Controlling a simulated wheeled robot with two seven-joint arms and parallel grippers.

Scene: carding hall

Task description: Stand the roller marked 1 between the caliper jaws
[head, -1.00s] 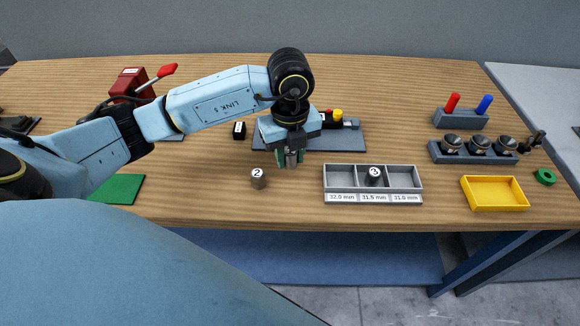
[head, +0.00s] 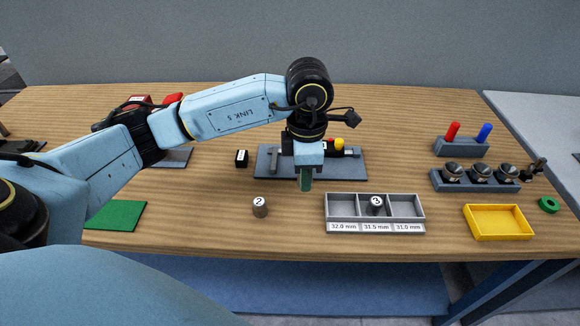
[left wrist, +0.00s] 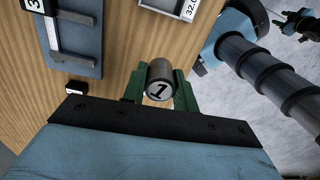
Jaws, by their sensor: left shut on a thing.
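My left gripper (head: 305,186) is above the table in front of the caliper, pointing down. In the left wrist view its green fingers (left wrist: 159,92) are shut on the roller marked 1 (left wrist: 160,86), whose numbered end faces the camera. In the head view the fingers hide that roller. The caliper (head: 262,168) lies behind the gripper on a grey-blue base; an upright grey jaw (head: 274,161) shows left of the wrist, and the wrist covers its middle. The roller marked 2 (head: 259,208) stands on the table, and the roller marked 3 (head: 376,205) stands in the tray's middle compartment.
The grey three-compartment tray (head: 340,228) is right of the gripper, its outer compartments empty. A yellow tray (head: 498,235), a rack of dark knobs (head: 450,183) and a green ring (head: 549,205) are farther right. A black block (head: 241,158) stands left of the caliper; a green mat (head: 114,216) lies left.

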